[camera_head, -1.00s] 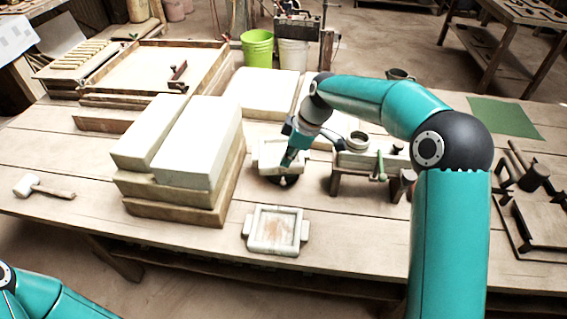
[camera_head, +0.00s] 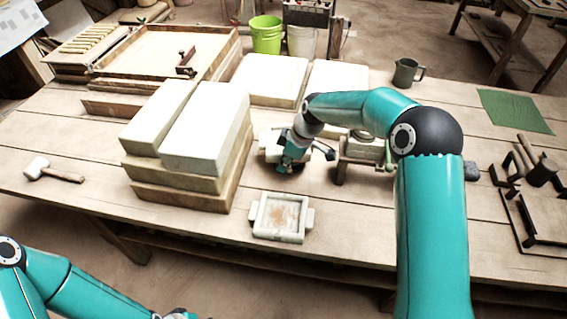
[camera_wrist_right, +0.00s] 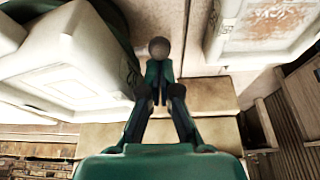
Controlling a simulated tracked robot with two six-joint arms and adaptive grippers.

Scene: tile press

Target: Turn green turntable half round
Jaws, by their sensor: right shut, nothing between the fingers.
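The green turntable shows in the right wrist view as a dark green rim (camera_wrist_right: 117,25) under a white mould (camera_wrist_right: 72,65). In the head view my right gripper (camera_head: 287,163) mostly hides it, and part of the mould (camera_head: 268,139) shows behind the gripper. A round grey knob (camera_wrist_right: 159,47) is just beyond my right fingertips in the wrist view, beside the green rim. The fingers (camera_wrist_right: 157,85) are shut with nothing between them. I cannot tell whether they touch the knob. Of my left arm, only links show at the lower left; its gripper fingers cannot be made out.
Pale blocks (camera_head: 205,130) on boards stand left of the turntable. A framed mould (camera_head: 282,217) lies in front. A small bench (camera_head: 362,150) stands close to the right. A mallet (camera_head: 52,171) lies far left; bare table lies between it and the blocks.

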